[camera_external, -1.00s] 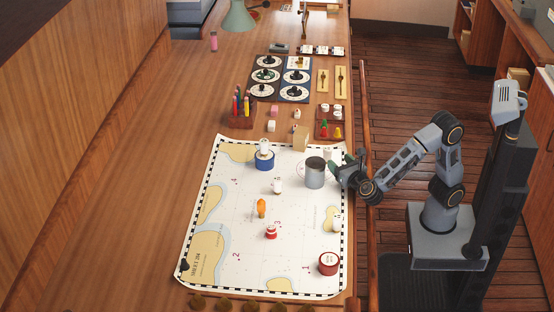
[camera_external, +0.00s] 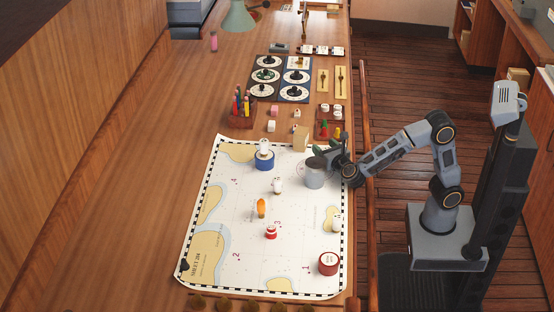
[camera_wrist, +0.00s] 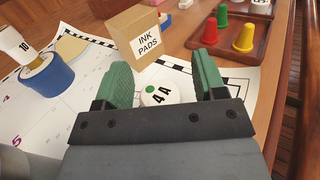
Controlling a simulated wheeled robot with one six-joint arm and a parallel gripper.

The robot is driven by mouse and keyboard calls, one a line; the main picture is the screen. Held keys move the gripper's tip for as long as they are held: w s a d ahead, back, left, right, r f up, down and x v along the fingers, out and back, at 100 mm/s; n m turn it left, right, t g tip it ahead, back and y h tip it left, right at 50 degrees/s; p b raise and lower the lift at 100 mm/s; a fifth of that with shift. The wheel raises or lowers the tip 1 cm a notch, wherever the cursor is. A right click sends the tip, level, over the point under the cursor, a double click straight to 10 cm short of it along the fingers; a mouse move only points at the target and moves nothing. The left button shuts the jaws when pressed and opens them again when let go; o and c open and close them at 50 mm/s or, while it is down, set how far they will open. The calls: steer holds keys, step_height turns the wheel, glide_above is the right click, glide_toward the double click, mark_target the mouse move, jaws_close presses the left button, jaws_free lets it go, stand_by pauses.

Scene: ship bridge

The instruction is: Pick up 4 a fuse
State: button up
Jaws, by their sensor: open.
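The white 4 A fuse (camera_wrist: 160,95), with a green dot and "4A" on its top, stands on the chart between the spread green fingers of my gripper (camera_wrist: 162,66). In the wrist view the fingers are open, one on either side of it, with the fuse close to the palm. In the external view my gripper (camera_external: 324,150) is over the right part of the chart, behind the grey can, and hides the fuse. Whether a finger touches the fuse, I cannot tell.
A grey can (camera_external: 314,174) stands just in front of my gripper. An ink pads box (camera_wrist: 137,37) is just beyond the fingers. A white fuse marked 10 (camera_wrist: 15,44) stands on a blue roll (camera_wrist: 46,76) to the left. A wooden tray with coloured pieces (camera_wrist: 234,32) lies beyond.

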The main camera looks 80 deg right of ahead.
steer(key=c, duration=1)
